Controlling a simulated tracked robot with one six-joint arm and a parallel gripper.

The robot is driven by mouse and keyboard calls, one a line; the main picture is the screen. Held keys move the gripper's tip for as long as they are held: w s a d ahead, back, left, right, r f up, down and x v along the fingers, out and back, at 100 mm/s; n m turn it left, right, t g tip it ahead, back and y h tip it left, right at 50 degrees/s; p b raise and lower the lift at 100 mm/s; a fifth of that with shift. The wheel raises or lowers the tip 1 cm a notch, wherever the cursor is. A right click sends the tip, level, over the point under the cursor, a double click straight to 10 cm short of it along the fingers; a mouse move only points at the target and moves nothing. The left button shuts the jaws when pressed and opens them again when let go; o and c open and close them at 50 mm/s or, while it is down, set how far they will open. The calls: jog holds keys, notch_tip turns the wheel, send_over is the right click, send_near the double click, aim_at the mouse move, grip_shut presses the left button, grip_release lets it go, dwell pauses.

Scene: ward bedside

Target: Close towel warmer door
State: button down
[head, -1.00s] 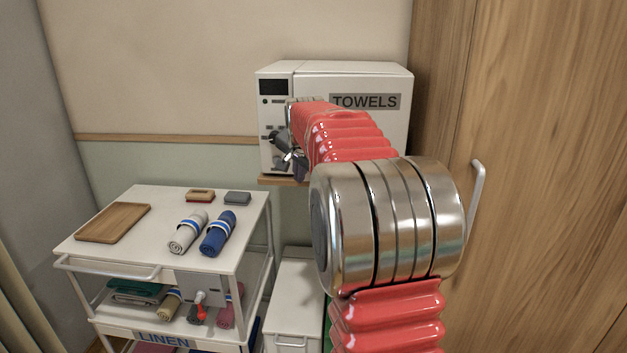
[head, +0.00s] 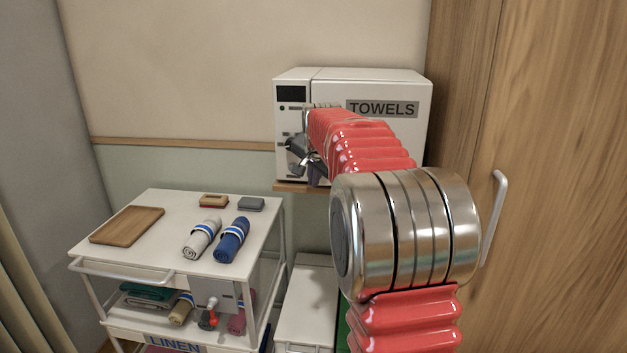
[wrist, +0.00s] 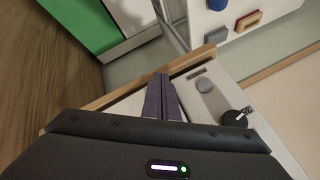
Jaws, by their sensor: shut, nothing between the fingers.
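The white towel warmer (head: 418,140) stands against the wall in the head view. Its door, the panel with the TOWELS label (head: 383,108), looks flush with the body, but my red arm hides much of it. Its control panel (head: 291,113) is on the left. My gripper (head: 308,170) is in front of the lower left part of the warmer. In the wrist view my gripper's dark fingers (wrist: 162,98) are together and empty, beside the panel's grey button (wrist: 205,86) and black knob (wrist: 237,119). I cannot tell whether they touch the warmer.
The warmer rests on a wooden shelf (head: 290,187). A white linen cart (head: 180,225) at left carries a wooden tray (head: 128,225), a white towel roll (head: 201,239) and a blue towel roll (head: 232,240). A white cabinet (head: 308,285) stands below. A wooden wardrobe (head: 560,150) fills the right.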

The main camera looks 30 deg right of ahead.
jog(key=s+a+r, duration=0.4)
jog(key=a+r, duration=0.4)
jog(key=shift+s, duration=0.3)
jog(key=shift+d, duration=0.1)
jog(key=s+a+f+n+y, duration=0.1)
jog(key=s+a+f+n, duration=0.15)
jog(key=s+a, duration=0.45)
jog(key=s+a+f+n+y, duration=0.1)
jog(key=s+a+f+n, duration=0.1)
jog(key=s+a+n, duration=0.35)
jog(key=s+a+f+n, duration=0.2)
jog(key=s+a+f, duration=0.1)
jog(key=s, duration=0.4)
jog(key=s+a+f+n, duration=0.2)
jog(key=s+a+f, duration=0.1)
jog(key=s+f, duration=0.2)
jog(key=s+a+f+n+g+y, duration=0.1)
jog(key=s+a+f+n, duration=0.1)
jog(key=s, duration=0.6)
notch_tip(320, 180, down, 3)
jog(key=shift+s+a+r, duration=0.2)
jog(key=shift+s+a, duration=0.2)
jog(key=shift+a, duration=0.35)
